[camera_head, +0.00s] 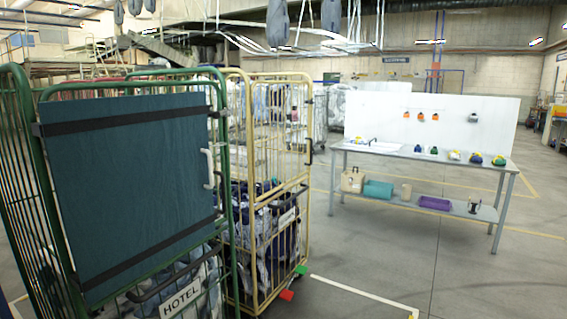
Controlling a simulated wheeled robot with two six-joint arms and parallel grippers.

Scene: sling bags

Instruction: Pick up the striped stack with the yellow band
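I cannot make out a striped stack with a yellow band in the head view. Neither of my grippers shows in this view. Grey sling bags (278,22) hang from the overhead rail at the top, and a darker one (331,20) hangs to their right. Bundled cloth in blue and white (268,232) fills the lower part of the yellow cage trolley (306,150). I cannot tell whether any of it is striped or banded.
A green cage trolley (226,190) with a dark teal panel (135,185) and a HOTEL sign (181,300) stands close at left. A workbench (440,157) with small items and a lower shelf stands at right. The floor (400,260) between them is clear.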

